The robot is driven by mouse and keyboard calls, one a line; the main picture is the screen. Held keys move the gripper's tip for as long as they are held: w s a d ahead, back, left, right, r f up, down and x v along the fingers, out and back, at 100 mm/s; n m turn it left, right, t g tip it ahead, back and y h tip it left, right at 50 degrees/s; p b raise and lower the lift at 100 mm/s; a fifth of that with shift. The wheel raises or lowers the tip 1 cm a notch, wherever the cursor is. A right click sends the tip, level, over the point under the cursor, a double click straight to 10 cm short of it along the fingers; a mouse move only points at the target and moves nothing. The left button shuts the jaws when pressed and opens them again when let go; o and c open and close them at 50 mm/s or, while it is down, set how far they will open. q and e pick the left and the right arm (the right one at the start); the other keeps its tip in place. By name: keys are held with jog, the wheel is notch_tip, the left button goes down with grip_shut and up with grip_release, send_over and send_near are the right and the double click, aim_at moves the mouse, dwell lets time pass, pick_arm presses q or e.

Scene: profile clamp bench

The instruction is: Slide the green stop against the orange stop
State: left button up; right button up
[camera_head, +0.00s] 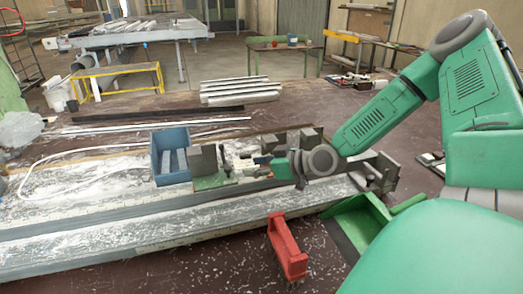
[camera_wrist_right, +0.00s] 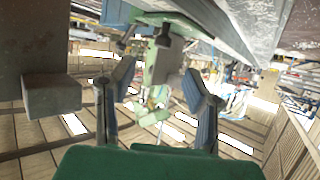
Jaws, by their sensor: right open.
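A low green piece (camera_head: 211,182), which may be the green stop, sits on the bench at the foot of dark grey blocks. My right gripper (camera_head: 266,167) is just right of it, low over the bench, with its fingers pointing left. In the right wrist view the two blue-grey fingers (camera_wrist_right: 158,78) stand apart with a gap between them. A pale green-grey part (camera_wrist_right: 163,58) shows beyond that gap; contact cannot be told. I cannot pick out the orange stop with certainty; the gripper may hide it. My left gripper is not in view.
A blue bin (camera_head: 169,160) stands on the bench left of the grey blocks. A long metal profile (camera_head: 100,219) runs along the bench front. A red bracket (camera_head: 287,247) stands in front of the bench. Grey blocks (camera_head: 378,172) stand at the right end.

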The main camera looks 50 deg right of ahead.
jog(key=shift+v, duration=1.05)
